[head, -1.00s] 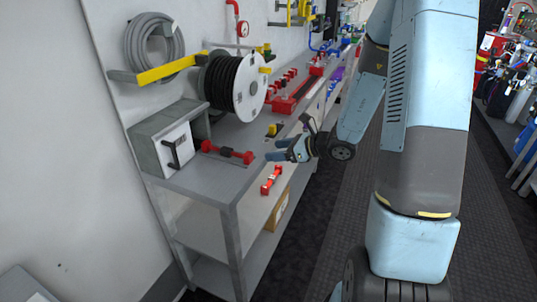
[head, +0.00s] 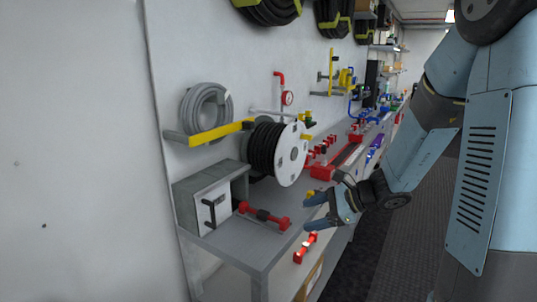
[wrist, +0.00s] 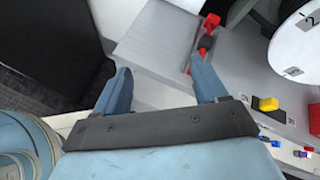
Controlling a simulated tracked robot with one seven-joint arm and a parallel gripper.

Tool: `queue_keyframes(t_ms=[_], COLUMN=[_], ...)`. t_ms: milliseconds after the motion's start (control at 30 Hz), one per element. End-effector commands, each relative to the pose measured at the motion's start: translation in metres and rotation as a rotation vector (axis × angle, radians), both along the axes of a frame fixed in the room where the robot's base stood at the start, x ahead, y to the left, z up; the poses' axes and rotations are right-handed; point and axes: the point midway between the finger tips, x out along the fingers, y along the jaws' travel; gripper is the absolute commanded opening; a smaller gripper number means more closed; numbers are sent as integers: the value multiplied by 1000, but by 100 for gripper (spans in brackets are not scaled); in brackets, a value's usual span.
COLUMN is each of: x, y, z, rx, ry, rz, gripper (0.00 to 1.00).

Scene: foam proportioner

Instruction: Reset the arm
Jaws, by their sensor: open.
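My gripper (head: 308,212) is open and empty, held at the front edge of the grey workbench (head: 232,245). In the wrist view its two blue fingers (wrist: 160,68) are spread wide with nothing between them. My arm reaches in from the right side of the head view. A red piece also shows just beyond the right finger in the wrist view (wrist: 209,32).
A grey box with a black handle (head: 211,207) stands on the bench's near end. A black hose reel with a white side (head: 290,155) is behind it. Another red bar (head: 305,247) is at the bench front. The dark floor aisle (head: 400,245) runs right of the bench.

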Motion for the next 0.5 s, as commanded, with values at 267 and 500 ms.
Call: queue_keyframes(t_ms=[267, 500], x=[-55, -98], y=[5, -8], z=[40, 67], rx=[-264, -510], ry=[-208, -379], rz=[308, 549], gripper=[72, 72])
